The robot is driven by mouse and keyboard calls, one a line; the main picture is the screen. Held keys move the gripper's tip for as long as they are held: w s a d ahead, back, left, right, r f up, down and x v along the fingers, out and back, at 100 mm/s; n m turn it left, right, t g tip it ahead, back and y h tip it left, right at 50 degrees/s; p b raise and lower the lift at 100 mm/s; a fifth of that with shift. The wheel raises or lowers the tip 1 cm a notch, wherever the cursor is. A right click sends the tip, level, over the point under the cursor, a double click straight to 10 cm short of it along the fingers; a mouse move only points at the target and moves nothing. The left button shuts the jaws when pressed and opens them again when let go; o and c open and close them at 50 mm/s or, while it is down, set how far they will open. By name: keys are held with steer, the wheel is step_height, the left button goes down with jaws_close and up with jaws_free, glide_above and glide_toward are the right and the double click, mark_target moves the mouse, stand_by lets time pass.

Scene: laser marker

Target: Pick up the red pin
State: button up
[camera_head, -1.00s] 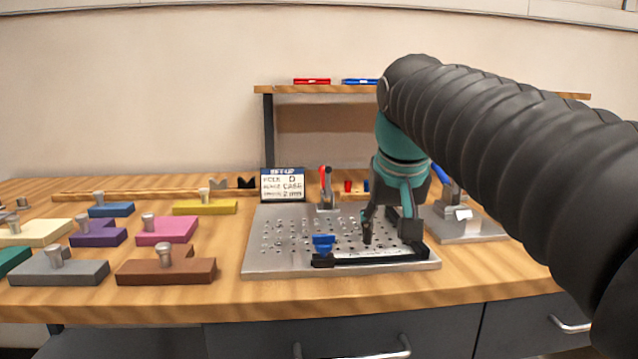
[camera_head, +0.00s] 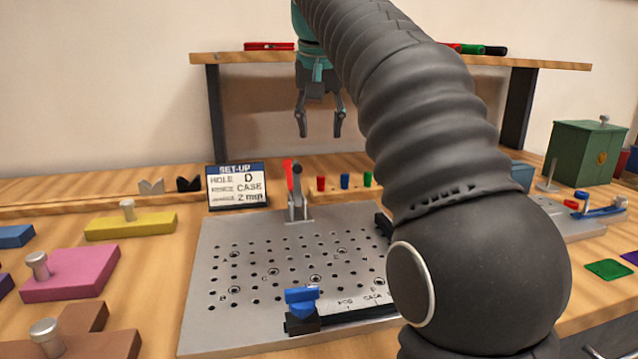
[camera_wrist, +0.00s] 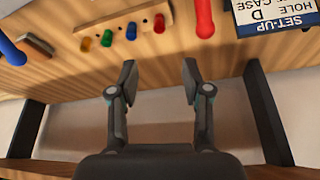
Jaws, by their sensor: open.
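The red pin (camera_head: 321,183) stands in a low wooden rack behind the metal plate, at the left end of a row with a blue pin (camera_head: 345,181) and a green pin (camera_head: 368,178). In the wrist view the red pin (camera_wrist: 159,23) is at the top, beside the blue, green and yellow (camera_wrist: 85,44) pins. My gripper (camera_head: 321,122) is open and empty, fingers pointing down, above the rack and apart from the red pin. In the wrist view its two fingers (camera_wrist: 160,76) are spread, with nothing between them.
A red-handled clamp (camera_head: 296,190) stands close left of the red pin, near the set-up sign (camera_head: 238,188). The perforated plate (camera_head: 212,258) lies in front. A wooden shelf (camera_head: 225,58) is behind my gripper. My arm covers the right of the plate.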

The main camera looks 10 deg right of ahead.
steer(key=b, duration=0.1)
glide_above(321, 177)
steer(key=s, duration=0.1)
steer(key=f, duration=0.5)
steer(key=shift+a+f, duration=0.2)
steer(key=shift+f, duration=0.15)
steer(key=shift+s+b+x, duration=0.25)
steer(key=shift+b+x, duration=0.2)
steer(key=shift+x, duration=0.85)
steer(key=shift+s+b+x, duration=0.2)
steer(key=shift+b+x, duration=0.25)
steer(key=shift+x, duration=0.85)
steer(key=shift+f, duration=0.2)
jaws_close()
